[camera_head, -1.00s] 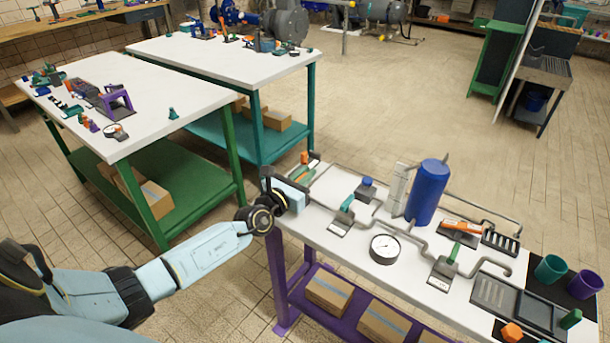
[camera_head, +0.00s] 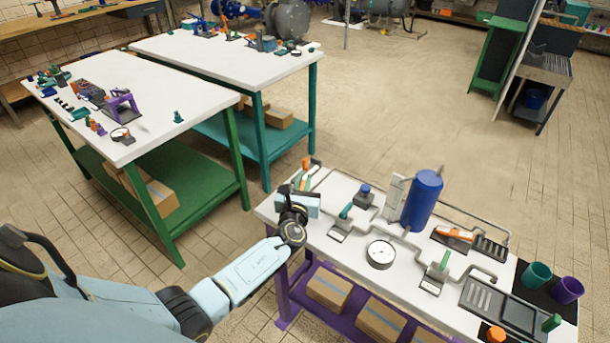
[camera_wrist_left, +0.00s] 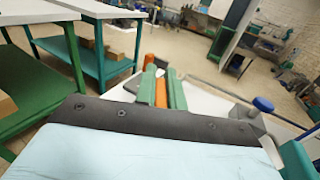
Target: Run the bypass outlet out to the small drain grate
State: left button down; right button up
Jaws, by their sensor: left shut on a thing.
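My left gripper (camera_head: 300,188) is at the far left end of the purple-legged table, its fingers mostly hidden behind its body. It is shut on an orange bar, which shows between two green strips in the left wrist view (camera_wrist_left: 161,94). An orange end piece (camera_head: 306,163) stands just beyond, beside a short grey pipe elbow. I cannot tell which part is the bypass outlet. A small dark slotted grate (camera_head: 491,248) lies at the right rear of the table; a larger grey slotted tray (camera_head: 478,294) lies nearer. My right gripper is not in view.
Grey pipes run across the table around a blue cylinder (camera_head: 422,200). A round gauge (camera_head: 380,254) and green-handled valves (camera_head: 437,271) stand in front. Teal (camera_head: 535,275) and purple (camera_head: 567,290) cups are at the right. Two white-topped tables stand left.

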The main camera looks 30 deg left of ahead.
pick_arm(q)
jog(key=n+g+y, duration=0.2)
jog(key=y, duration=0.1)
jog(key=shift+a+f+n+y+b, duration=0.1)
jog(key=shift+n+y+b, duration=0.25)
jog(key=shift+n+y, duration=0.05)
jog(key=shift+s+a+n+g+y+b, duration=0.15)
jog(key=shift+n+g+y+b, duration=0.55)
jog(key=shift+n+g+y, duration=0.3)
jog(key=shift+s+a+n+g+y+b, duration=0.15)
jog(key=shift+n+g+y+b, duration=0.5)
jog(key=shift+n+g+y, duration=0.35)
jog(key=shift+g, duration=0.4)
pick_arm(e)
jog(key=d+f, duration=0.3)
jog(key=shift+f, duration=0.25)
pick_arm(q)
jog(key=c, duration=1.5)
grip_release()
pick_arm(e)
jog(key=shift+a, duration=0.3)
